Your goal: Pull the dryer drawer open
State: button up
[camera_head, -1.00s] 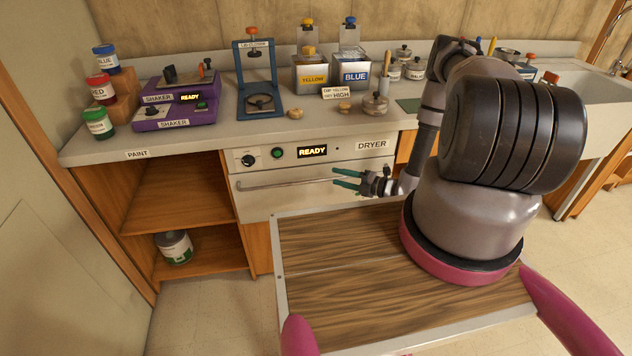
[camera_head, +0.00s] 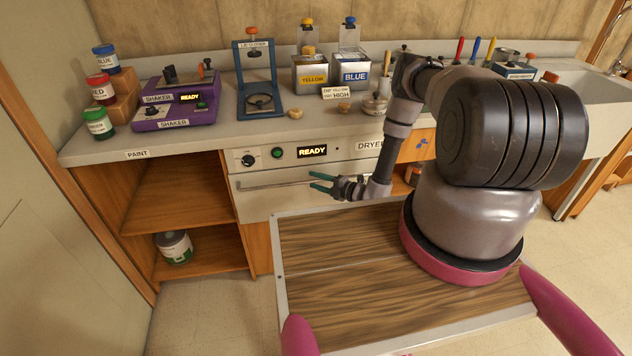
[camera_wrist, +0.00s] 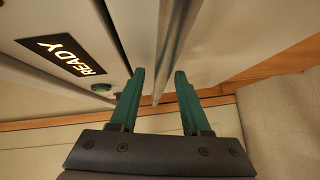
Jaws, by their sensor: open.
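The dryer (camera_head: 340,151) is a white unit under the counter, with a lit READY display. Its drawer front (camera_head: 262,205) sits below the control strip and looks shut. A long thin bar handle (camera_head: 270,185) runs across the drawer. My gripper (camera_head: 313,181) is open, its teal fingers pointing left at the right part of the handle. In the wrist view, the handle (camera_wrist: 166,70) shows as a thin bar between the two spread fingers (camera_wrist: 158,76). I cannot tell whether either finger touches it.
The counter above holds the purple shakers (camera_head: 176,108), a blue lid closer (camera_head: 260,85), and the yellow (camera_head: 311,74) and blue (camera_head: 354,74) paint tins. Open wooden shelves (camera_head: 165,200) stand left of the dryer. My wood-topped deck lies close in front of the drawer.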

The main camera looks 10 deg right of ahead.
jog(key=shift+w+a, duration=0.15)
grip_shut()
dwell(1.4)
